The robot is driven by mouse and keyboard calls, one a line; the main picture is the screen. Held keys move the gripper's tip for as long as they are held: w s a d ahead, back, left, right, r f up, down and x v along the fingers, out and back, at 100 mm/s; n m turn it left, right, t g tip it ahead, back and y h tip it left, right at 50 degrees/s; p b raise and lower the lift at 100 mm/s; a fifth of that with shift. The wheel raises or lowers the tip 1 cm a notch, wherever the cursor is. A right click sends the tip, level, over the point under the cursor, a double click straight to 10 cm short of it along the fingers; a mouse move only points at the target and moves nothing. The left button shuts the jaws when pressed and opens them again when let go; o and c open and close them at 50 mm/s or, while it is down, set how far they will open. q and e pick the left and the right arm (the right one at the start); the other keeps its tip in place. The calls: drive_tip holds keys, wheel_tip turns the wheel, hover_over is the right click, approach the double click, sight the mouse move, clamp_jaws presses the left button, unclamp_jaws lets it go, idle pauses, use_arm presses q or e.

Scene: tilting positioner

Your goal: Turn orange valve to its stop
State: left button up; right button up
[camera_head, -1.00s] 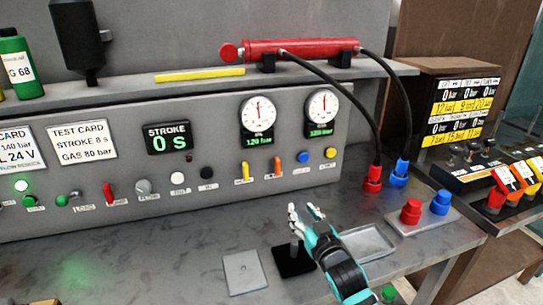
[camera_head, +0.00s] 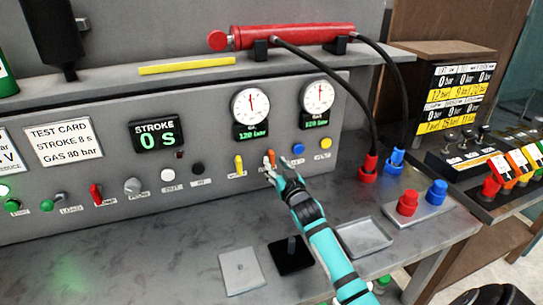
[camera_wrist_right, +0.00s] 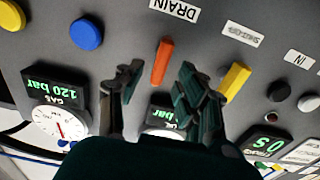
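The orange valve (camera_head: 271,158) is a small lever handle on the grey panel, below and between the two round gauges. In the right wrist view the orange valve (camera_wrist_right: 162,62) stands nearly upright, leaning slightly, next to a DRAIN label (camera_wrist_right: 175,10). My right gripper (camera_head: 280,166) is at the panel in front of the valve and partly covers it. In the wrist view my right gripper (camera_wrist_right: 157,85) is open, with one finger on each side of the handle and a gap to it. Contact does not show. My left gripper is not in view.
A yellow lever (camera_head: 239,165) sits close left of the orange valve. A blue button (camera_head: 298,149) and a yellow button (camera_head: 325,143) are to its right. Red and blue hose couplings (camera_head: 368,170) stand on the bench.

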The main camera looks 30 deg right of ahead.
sight(273, 160)
drive_tip(key=x, duration=0.3)
drive_tip(key=shift+w+d, duration=0.1)
drive_tip(key=shift+w, duration=0.5)
drive_tip(key=c, duration=0.7)
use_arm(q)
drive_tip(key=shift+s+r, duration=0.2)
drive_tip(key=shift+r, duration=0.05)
use_arm(e)
clamp_jaws()
